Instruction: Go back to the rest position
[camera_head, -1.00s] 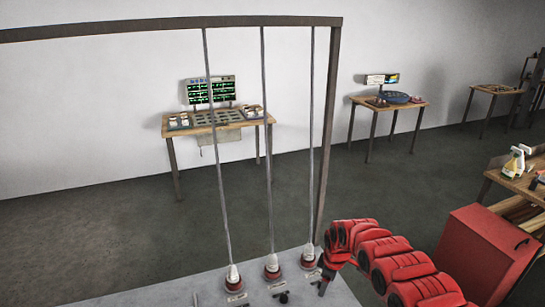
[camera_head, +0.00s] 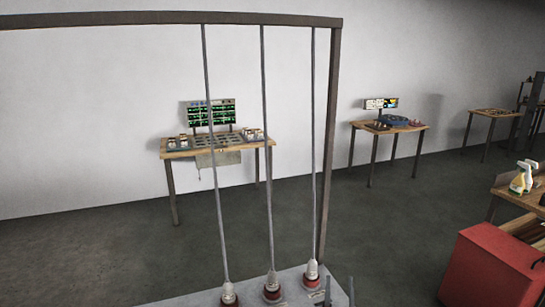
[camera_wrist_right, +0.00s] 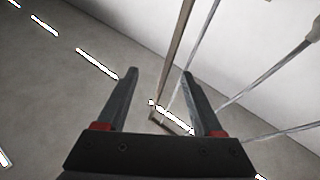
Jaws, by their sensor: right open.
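My right gripper (camera_head: 339,288) shows only as dark fingertips at the bottom edge of the head view, just right of the white and red fittings. In the right wrist view my right gripper (camera_wrist_right: 158,76) has its two dark fingers spread wide apart with nothing between them. Behind the fingers are a brown post, thin grey rods and a pale wall. My left gripper is not in view.
A brown frame (camera_head: 333,130) stands over a grey tabletop (camera_head: 190,301) with several rods ending in white and red fittings (camera_head: 272,286). A red cabinet (camera_head: 490,265) is at right. Wooden tables (camera_head: 215,150) stand at the back, with open floor between.

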